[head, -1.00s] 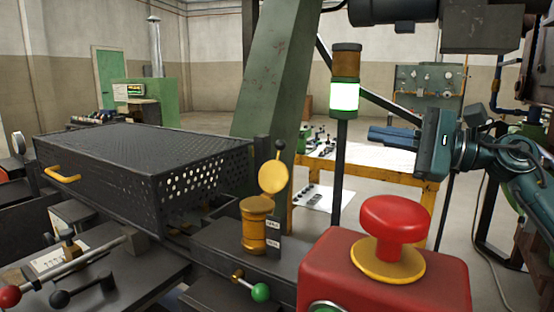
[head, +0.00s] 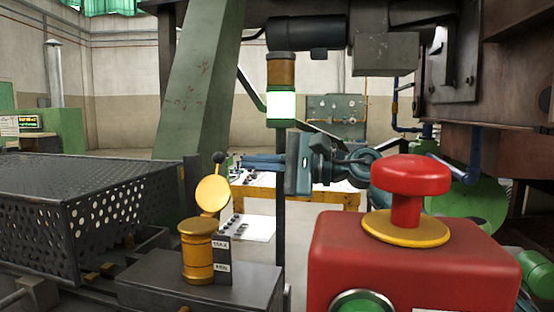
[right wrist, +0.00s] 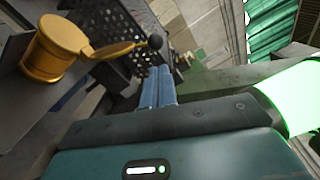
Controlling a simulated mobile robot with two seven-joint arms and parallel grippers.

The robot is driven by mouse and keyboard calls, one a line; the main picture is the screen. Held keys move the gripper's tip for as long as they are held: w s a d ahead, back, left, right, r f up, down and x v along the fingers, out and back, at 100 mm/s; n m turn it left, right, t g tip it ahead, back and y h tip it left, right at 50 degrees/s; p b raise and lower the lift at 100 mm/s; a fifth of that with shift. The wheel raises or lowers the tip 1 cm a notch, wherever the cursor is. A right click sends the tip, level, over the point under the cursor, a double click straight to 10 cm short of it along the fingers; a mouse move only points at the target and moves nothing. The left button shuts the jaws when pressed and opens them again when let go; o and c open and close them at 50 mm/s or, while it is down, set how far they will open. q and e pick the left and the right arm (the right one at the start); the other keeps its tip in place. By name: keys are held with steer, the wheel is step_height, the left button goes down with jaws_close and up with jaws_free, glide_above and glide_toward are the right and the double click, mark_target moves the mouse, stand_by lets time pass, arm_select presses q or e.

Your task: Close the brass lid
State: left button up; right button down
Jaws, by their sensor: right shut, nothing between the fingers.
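The brass lid (head: 213,194) stands up, open, at the back of a brass cup (head: 198,252) on a dark block. A dark ball knob sits at the lid's top edge. In the right wrist view the lid (right wrist: 117,49) reaches out from the cup (right wrist: 54,48) toward the gripper, with the black knob at its end. My right gripper (head: 246,162) is shut and empty. In the head view its fingertips point left and appear close to the right of the knob. In the wrist view the fingers (right wrist: 158,72) show apart from the knob. My left gripper is not in view.
A red box (head: 405,265) with a large red mushroom button (head: 410,175) stands at the front right. A signal lamp (head: 281,105) on a pole rises behind the brass cup. A perforated black cover (head: 115,213) is at the left.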

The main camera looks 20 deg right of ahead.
mark_target(215, 181)
steer(key=x, duration=0.3)
steer(key=shift+w+a, duration=0.1)
stand_by(0.4)
